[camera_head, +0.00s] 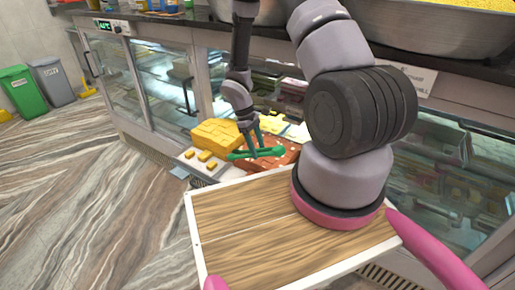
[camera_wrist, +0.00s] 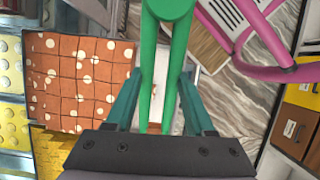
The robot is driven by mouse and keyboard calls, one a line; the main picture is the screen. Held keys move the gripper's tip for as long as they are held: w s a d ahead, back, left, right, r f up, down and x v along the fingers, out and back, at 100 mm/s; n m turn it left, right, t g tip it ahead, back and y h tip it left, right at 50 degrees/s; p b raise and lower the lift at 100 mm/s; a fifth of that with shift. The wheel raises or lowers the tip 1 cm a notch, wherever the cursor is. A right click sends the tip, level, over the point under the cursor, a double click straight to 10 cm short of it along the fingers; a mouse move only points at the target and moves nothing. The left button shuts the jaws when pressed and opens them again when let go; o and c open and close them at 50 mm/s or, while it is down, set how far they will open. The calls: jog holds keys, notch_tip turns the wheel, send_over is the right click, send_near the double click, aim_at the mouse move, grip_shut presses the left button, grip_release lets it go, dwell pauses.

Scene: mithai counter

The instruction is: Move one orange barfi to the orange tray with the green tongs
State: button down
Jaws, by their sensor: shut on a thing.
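My gripper (camera_head: 247,130) is shut on the green tongs (camera_head: 266,153), low in front of the counter. In the wrist view the two long arms of the tongs (camera_wrist: 150,75) run between my gripper's teal fingers (camera_wrist: 160,110). A block of orange barfi (camera_head: 284,160), cut into squares, lies beside and partly behind the tongs. In the wrist view the orange barfi (camera_wrist: 82,82) is left of the tongs, with pale round dots on top. I cannot tell whether the tongs hold a piece. I cannot make out a separate orange tray.
A stacked block of yellow sweets (camera_head: 216,134) stands left of the orange barfi. Several small yellow pieces (camera_head: 204,156) lie on a pale surface in front. The glass display counter (camera_head: 168,85) is behind. A green bin (camera_head: 22,92) and open floor (camera_head: 90,190) are at the left.

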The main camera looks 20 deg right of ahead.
notch_tip(320, 180, down, 9)
dwell(1.0)
jog(key=c, duration=0.7)
grip_release()
jog(key=shift+r, duration=0.15)
notch_tip(320, 180, up, 10)
jog(key=shift+f, duration=0.1)
